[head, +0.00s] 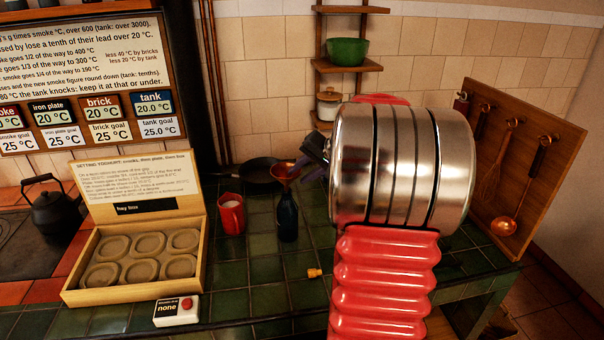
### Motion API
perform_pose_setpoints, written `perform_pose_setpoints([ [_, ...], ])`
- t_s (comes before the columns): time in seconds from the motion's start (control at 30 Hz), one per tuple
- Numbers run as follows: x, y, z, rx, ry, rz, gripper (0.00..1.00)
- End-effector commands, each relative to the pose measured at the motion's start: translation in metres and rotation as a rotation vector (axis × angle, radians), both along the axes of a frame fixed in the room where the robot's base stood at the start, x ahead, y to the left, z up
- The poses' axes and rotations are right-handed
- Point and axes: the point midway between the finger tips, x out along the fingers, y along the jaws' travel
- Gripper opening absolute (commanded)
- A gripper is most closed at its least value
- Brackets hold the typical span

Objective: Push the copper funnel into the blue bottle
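The copper funnel (284,173) is at the mouth of the dark blue bottle (287,220), which stands upright on the green tiles. The funnel's cone is above the bottle's neck; how deep its stem sits I cannot tell. My gripper (304,167) is at the funnel's right side, its dark fingers at or very near the rim. My large steel and red arm hides most of the gripper, so I cannot tell whether its fingers are closed on the funnel.
A red cup (231,215) stands just left of the bottle, and a black pan (259,170) lies behind. A wooden tray (198,266) with several round hollows is at left. A small yellow piece (314,272) lies in front. A rack with ladles (515,160) stands right.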

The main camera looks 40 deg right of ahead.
Motion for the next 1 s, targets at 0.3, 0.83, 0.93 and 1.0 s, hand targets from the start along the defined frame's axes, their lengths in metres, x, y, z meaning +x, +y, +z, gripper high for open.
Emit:
perform_pose_setpoints([
  [0.3,0.0001,-0.0001,0.0005,-0.001,0.0,-0.001,0.26],
  [0.83,-0.0043,-0.0006,0.0054,-0.001,0.0,-0.001,0.26],
  [0.93,-0.0057,-0.0008,0.0068,-0.001,-0.001,-0.001,0.26],
  [1.0,-0.0068,-0.0009,0.0078,-0.001,0.0,-0.001,0.26],
])
